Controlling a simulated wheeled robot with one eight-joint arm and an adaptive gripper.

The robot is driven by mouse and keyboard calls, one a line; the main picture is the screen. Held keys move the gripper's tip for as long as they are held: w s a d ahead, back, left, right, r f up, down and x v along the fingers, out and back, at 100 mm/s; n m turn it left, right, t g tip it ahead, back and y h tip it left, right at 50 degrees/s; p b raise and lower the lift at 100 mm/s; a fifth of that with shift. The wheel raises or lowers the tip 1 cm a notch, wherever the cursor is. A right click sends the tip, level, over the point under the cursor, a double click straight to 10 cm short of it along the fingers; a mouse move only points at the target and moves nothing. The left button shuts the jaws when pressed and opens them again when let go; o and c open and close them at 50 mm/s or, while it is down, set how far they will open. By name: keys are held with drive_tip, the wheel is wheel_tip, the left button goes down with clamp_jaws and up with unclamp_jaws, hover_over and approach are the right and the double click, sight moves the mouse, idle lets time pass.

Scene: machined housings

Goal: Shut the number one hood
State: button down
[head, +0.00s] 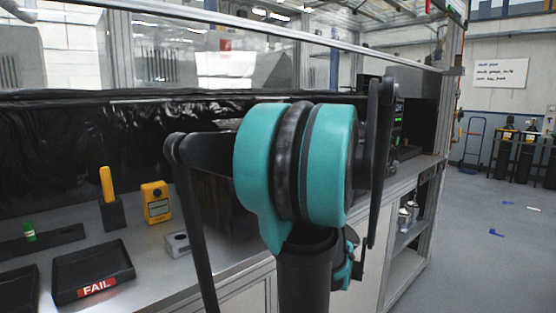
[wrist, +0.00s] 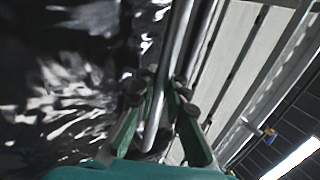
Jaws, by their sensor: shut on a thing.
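The hood (head: 300,28) is a metal-framed enclosure with a clear front panel (head: 205,72) and a dark lower edge; the space beneath the panel is open above a bench. No number one shows on it. My gripper (wrist: 165,95) has green fingers with dark pads, shut on a slim metal bar (wrist: 180,40) that runs steeply across the wrist view. The bar appears to be part of the hood front, but its exact join is not visible. In the head view my teal arm hides the gripper and the grasp.
On the bench (head: 140,240) are a black tray marked FAIL (head: 95,268), a yellow meter (head: 156,202), a yellow-handled tool in a dark holder (head: 107,190), a small grey box (head: 178,243) and a green-capped item (head: 29,232). Open floor (head: 490,225) lies to the right.

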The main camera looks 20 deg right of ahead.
drive_tip(key=shift+s+d+f, duration=0.15)
drive_tip(key=shift+s+f, duration=0.3)
drive_tip(key=shift+f, duration=0.4)
drive_tip(key=shift+s+d+f, duration=0.1)
drive_tip(key=shift+s+f, duration=0.3)
drive_tip(key=shift+f, duration=0.4)
drive_tip(key=shift+s+d+f, duration=0.15)
drive_tip(key=shift+s+f, duration=0.3)
drive_tip(key=shift+f, duration=0.4)
drive_tip(key=c, duration=1.5)
unclamp_jaws()
drive_tip(key=shift+w, duration=0.1)
drive_tip(key=shift+c, duration=0.2)
drive_tip(key=v, duration=0.7)
drive_tip(key=shift+s, duration=0.25)
drive_tip(key=shift+d+f, duration=0.1)
drive_tip(key=shift+f, duration=0.05)
